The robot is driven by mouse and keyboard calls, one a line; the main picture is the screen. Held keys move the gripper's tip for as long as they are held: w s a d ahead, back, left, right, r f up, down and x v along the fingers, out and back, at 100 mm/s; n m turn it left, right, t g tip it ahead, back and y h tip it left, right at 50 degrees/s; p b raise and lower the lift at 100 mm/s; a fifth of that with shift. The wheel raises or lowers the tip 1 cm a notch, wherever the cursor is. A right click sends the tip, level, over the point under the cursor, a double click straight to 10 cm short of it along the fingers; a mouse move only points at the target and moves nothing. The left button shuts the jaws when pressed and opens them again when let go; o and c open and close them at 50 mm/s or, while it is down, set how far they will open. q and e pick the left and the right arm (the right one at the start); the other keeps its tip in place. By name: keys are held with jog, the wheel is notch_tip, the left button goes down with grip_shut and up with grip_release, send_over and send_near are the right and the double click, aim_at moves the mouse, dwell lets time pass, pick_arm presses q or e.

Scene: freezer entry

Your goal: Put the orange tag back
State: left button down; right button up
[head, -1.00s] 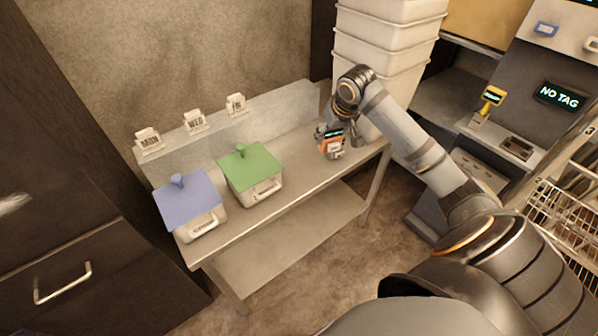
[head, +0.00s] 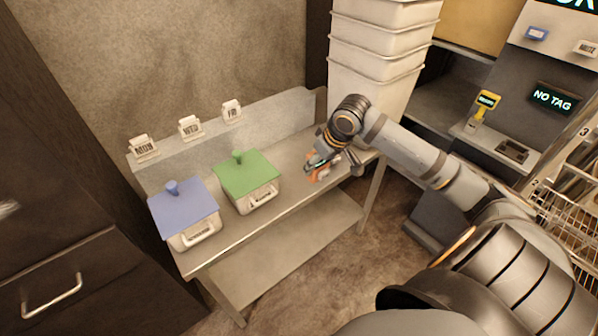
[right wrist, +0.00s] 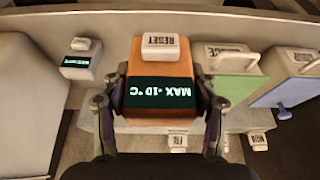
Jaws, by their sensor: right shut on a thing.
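The orange tag (head: 314,175) is over the right part of the steel bench (head: 285,205), partly hidden by my right gripper (head: 330,168) in the head view. In the right wrist view the tag (right wrist: 160,62) fills the middle, with a white RESET button and a dark display reading MAX -10 °C upside down. The fingers of my right gripper (right wrist: 158,108) are shut on its two sides. I cannot tell whether the tag touches the bench. My left gripper is not in view.
A green-lidded box (head: 247,180) and a blue-lidded box (head: 184,215) stand left of the tag. MON, WED and FRI cards (head: 190,127) line the back ledge. Stacked white bins (head: 375,60) rise behind my arm. A yellow tag (head: 485,104) stands by a NO TAG display (head: 552,98).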

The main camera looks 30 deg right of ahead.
jog(key=w+f, duration=0.2)
jog(key=w, duration=0.1)
jog(key=w+f+p, duration=0.1)
jog(key=w+f, duration=0.2)
jog(key=w, duration=0.1)
jog(key=w+d+f+p, duration=0.1)
jog(key=w+f, duration=0.2)
jog(key=w, duration=0.1)
jog(key=shift+w+f, duration=0.15)
jog(key=shift+w, duration=0.05)
jog(key=shift+w+f+p, duration=0.15)
jog(key=shift+f+p, duration=0.1)
jog(key=shift+p, duration=0.05)
notch_tip(320, 180, down, 2)
jog(key=shift+f+p, duration=0.2)
jog(key=shift+p, duration=0.5)
jog(key=shift+d+f, duration=0.1)
jog(key=shift+f, duration=0.3)
jog(key=shift+f, duration=0.15)
jog(key=o, duration=1.3)
